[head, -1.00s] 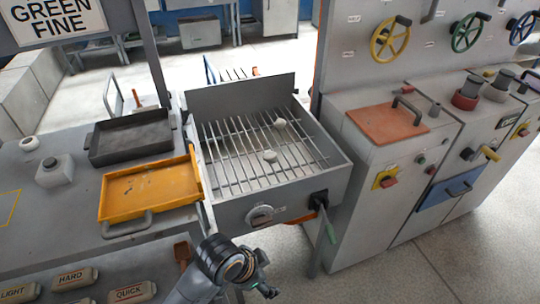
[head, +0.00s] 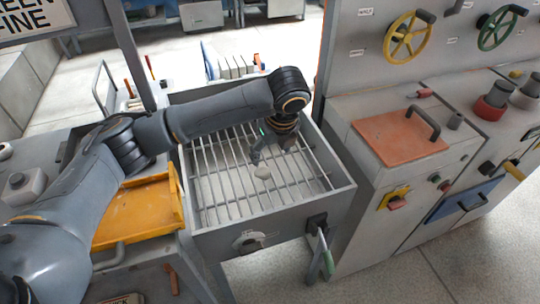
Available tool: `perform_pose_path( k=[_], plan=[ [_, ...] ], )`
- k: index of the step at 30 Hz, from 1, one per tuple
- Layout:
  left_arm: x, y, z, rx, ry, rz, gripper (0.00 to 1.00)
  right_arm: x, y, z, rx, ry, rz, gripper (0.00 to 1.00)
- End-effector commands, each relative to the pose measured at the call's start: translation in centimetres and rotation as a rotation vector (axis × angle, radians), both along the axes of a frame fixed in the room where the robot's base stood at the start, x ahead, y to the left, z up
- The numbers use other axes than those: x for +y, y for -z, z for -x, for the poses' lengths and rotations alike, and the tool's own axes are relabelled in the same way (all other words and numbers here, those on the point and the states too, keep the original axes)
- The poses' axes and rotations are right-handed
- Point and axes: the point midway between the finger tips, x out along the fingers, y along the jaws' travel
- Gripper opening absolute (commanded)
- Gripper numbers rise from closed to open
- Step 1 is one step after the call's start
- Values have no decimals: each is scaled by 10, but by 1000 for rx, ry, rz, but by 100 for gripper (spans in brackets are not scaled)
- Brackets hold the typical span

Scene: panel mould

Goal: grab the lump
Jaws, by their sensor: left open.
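A small pale lump (head: 262,171) lies on the bars of the grey grate box (head: 325,203), near the middle. A second pale lump seen before toward the back of the grate is not visible; my left arm and gripper cover that area. My left gripper (head: 272,151) points down over the grate, just behind the visible lump, with its fingers apart. I cannot tell whether anything is between the fingers. My right gripper is not in view.
A yellow tray (head: 135,212) stands left of the grate box, partly behind my left arm. A green-handled lever (head: 326,253) sticks out at the box's front right. A grey cabinet with a reddish lid (head: 398,140) stands close on the right.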

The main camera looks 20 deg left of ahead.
Motion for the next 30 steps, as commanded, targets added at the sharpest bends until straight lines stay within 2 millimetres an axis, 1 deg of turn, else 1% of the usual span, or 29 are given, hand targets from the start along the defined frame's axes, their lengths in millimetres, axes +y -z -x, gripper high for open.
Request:
perform_pose_path(
  k=[1,3,5,8,12,13,15,16,17,19,23,25,27,30],
  plan=[
    [4,-3,-2,2,7,-13,72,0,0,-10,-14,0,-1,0],
    [7,-1,-5,5,10,-20,72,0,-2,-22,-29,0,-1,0],
    [9,6,-6,8,10,-23,72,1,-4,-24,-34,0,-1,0],
    [13,24,-9,7,11,-22,72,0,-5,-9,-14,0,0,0],
    [19,51,-15,6,9,-21,72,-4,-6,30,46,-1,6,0],
    [19,56,-16,6,9,-20,72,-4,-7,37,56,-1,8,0],
    [21,66,-18,6,9,-20,72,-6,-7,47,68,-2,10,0],
    [22,68,-19,5,11,-19,72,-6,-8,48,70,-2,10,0],
    [22,71,-20,4,11,-20,72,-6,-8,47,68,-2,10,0],
    [23,75,-21,3,11,-19,72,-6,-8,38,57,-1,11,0],
    [25,84,-21,5,10,-20,72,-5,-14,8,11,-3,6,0],
    [27,94,-22,6,10,-20,72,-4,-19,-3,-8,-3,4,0],
    [28,105,-24,6,10,-20,72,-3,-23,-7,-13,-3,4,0],
    [31,118,-27,3,10,-19,72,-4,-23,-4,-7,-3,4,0]
  ],
)
